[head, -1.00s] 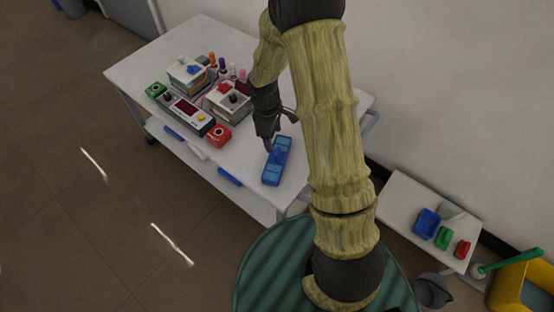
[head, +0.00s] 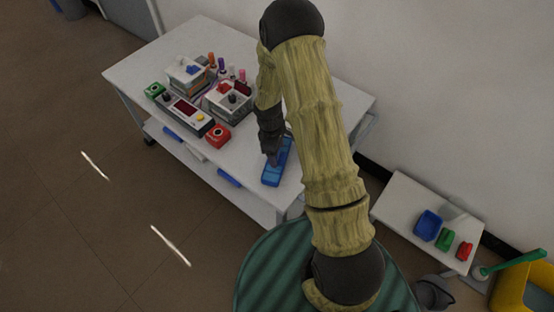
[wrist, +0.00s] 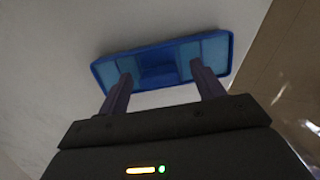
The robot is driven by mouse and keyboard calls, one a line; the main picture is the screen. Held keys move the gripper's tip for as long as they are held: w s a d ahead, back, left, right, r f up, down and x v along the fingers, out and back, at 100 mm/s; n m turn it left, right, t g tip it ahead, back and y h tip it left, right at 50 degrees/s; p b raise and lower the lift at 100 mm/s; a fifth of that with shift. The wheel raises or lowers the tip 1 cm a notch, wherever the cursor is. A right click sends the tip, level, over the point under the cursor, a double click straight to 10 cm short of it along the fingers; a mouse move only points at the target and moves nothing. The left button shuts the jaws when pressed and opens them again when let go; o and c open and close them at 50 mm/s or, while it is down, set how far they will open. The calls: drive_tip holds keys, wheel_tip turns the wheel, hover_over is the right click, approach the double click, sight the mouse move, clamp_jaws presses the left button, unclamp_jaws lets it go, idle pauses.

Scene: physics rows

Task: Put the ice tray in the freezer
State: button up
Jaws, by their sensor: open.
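A blue ice tray (head: 271,176) with lighter blue compartments lies on the white table (head: 150,64), near its right front corner. My gripper (head: 272,158) is over the tray, partly hidden by my own arm. In the wrist view the tray (wrist: 158,66) spans the upper middle, and my open gripper (wrist: 160,80) has its two fingers apart, their tips overlapping the tray's near side. I cannot tell whether the fingertips touch it. Nothing is held. No freezer is recognisable in view.
Several devices stand left of the tray, including a red button box (head: 217,135) and a box with a dark display (head: 187,112). A low white stand (head: 400,200) at right holds a blue bin (head: 427,225).

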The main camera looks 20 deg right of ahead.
drive_tip(key=f, duration=0.3)
drive_tip(key=shift+d, duration=0.2)
drive_tip(key=shift+a+r, duration=0.1)
drive_tip(key=shift+s, duration=0.1)
drive_tip(key=c, duration=1.3)
wheel_tip(320, 180, up, 10)
drive_tip(key=shift+r+p, duration=0.1)
drive_tip(key=shift+p, duration=0.55)
